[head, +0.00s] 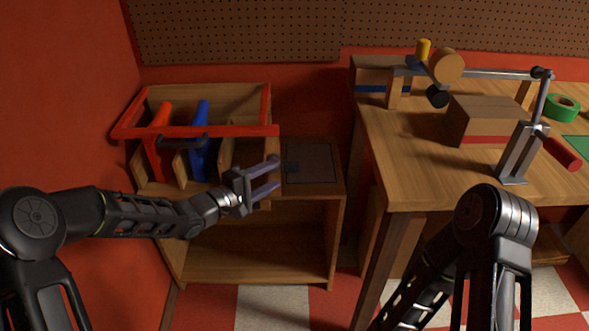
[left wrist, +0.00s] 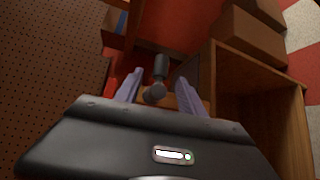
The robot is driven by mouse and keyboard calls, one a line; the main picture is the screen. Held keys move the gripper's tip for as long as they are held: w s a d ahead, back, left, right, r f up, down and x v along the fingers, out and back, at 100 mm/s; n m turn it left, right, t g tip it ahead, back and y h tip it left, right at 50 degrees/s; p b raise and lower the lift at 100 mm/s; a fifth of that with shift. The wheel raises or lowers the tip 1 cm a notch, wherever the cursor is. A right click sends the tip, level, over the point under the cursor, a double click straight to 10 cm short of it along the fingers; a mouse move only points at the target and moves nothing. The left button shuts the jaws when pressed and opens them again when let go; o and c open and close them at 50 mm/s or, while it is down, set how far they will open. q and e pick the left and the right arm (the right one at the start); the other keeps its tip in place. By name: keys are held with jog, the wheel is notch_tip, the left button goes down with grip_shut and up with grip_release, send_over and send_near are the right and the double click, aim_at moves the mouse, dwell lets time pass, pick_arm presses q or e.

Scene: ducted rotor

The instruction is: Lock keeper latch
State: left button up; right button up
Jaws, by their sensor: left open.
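A rack (head: 185,185) at the left holds a red-handled tool (head: 158,150) and a blue-handled tool (head: 202,140) upright. A small dark latch piece (head: 291,167) sits right of the rack. My left gripper (head: 274,176) is open beside it. In the left wrist view a dark round-ended knob (left wrist: 155,92) shows between the open fingers; I cannot tell whether they touch it. My right gripper is out of view.
A dark panel (head: 313,163) lies on the cabinet top (head: 333,190), above an open shelf (head: 250,262). A wooden workbench (head: 410,180) stands to the right with a brown box (head: 487,118), a jointed metal stand (head: 523,150) and green tape (head: 562,108).

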aim_at(285, 169)
pick_arm(q)
jog(key=shift+d, duration=0.15)
jog(key=shift+w+d+f, duration=0.15)
jog(key=shift+w+d, duration=0.05)
jog(key=shift+w, duration=0.05)
jog(key=b+x, duration=0.1)
jog(key=x, duration=0.6)
grip_shut()
dwell(0.6)
dwell(0.9)
